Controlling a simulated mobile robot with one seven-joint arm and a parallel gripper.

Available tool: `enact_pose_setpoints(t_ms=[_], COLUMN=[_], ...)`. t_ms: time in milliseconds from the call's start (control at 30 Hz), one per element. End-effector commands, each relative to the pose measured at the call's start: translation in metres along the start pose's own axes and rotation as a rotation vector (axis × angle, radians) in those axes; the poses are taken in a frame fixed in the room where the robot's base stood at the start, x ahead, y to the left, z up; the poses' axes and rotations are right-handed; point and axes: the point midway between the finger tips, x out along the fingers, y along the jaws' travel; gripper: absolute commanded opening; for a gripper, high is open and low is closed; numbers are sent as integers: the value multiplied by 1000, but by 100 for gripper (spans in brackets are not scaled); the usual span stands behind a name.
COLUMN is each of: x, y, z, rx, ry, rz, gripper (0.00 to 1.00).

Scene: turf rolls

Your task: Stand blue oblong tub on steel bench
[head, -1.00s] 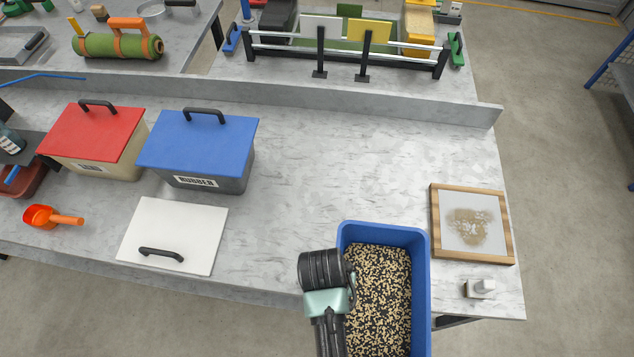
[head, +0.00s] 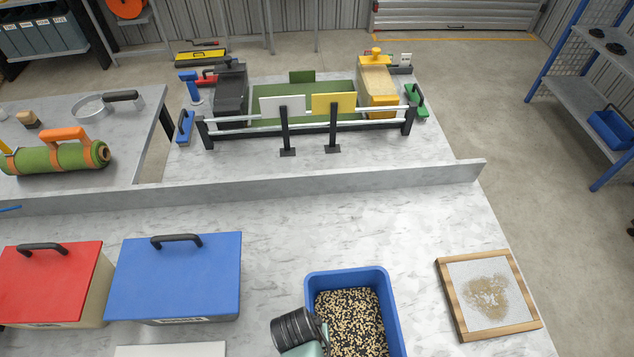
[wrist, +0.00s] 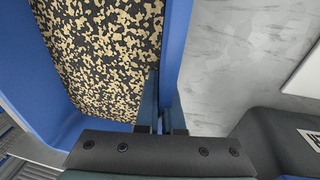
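The blue oblong tub (head: 393,315) is at the bottom of the head view, filled with black and tan granules. The steel bench (head: 430,225) is the pale mottled grey top around and behind it. My gripper (head: 312,340) is at the tub's left side. In the wrist view, my gripper's two fingers (wrist: 160,108) are closed on the tub's side wall (wrist: 178,50), one on each side of it. The tub looks level. Its underside is hidden, so I cannot tell whether it touches the bench.
A wood-framed tray (head: 450,300) with sandy material lies right of the tub. A blue-lidded box (head: 175,280) and a red-lidded box (head: 50,285) stand left. A raised ledge (head: 300,190) crosses behind. The bench between ledge and tub is clear.

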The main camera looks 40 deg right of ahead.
Motion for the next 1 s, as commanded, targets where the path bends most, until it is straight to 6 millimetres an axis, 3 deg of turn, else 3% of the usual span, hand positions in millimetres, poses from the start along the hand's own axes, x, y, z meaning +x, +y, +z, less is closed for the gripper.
enact_pose_setpoints(t_ms=[433, 867, 1000], x=[43, 50, 50], y=[-6, -7, -7], z=[3, 4, 4], rx=[0, 0, 0], ry=[1, 2, 1], rz=[1, 1, 0], gripper=[0, 0, 25])
